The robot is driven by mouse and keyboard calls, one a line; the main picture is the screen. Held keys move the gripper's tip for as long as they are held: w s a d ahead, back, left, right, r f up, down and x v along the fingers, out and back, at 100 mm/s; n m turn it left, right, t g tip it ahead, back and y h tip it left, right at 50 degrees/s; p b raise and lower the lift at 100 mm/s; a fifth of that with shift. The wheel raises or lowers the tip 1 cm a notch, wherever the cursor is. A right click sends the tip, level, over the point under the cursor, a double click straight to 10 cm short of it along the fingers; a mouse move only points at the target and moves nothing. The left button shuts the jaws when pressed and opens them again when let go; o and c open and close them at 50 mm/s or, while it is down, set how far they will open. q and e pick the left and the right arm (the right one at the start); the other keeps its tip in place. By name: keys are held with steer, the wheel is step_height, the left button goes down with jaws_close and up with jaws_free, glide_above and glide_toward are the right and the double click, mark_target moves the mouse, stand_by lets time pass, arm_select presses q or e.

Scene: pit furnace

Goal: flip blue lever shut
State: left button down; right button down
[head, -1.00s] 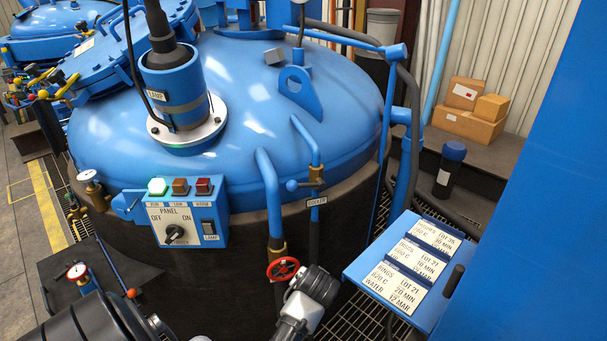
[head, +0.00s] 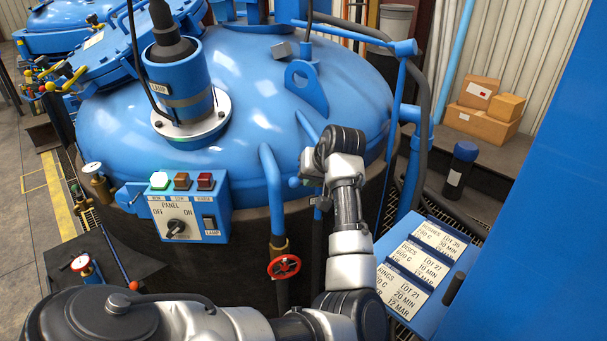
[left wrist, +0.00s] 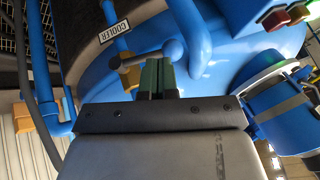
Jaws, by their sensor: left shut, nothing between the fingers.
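The blue lever with its round knob (left wrist: 173,48) sits on the cooler pipe's valve, its arm running left across the pipe in the left wrist view. In the head view the knob (head: 294,182) just shows left of my wrist, which hides the rest of the valve. My left gripper (left wrist: 157,64) has green fingers, shut and empty. In the left wrist view its tips overlap the lever close to the knob; I cannot tell whether they touch. My right gripper is in neither view.
A red handwheel (head: 284,267) is on the thicker pipe left of my arm. The control panel (head: 187,215) stands further left. A sign board with cards (head: 450,292) is close on the right. The furnace lid (head: 245,90) rises behind.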

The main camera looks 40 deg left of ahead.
arm_select(q)
steer(key=w+d+r+n+h, duration=0.1)
steer(key=w+d+r, duration=0.2)
steer(key=r, duration=0.7)
steer(key=s+p+x, duration=0.3)
steer(key=x, duration=1)
steer(key=shift+a+g, duration=0.25)
steer(key=shift+g, duration=0.15)
steer(key=shift+f, duration=0.1)
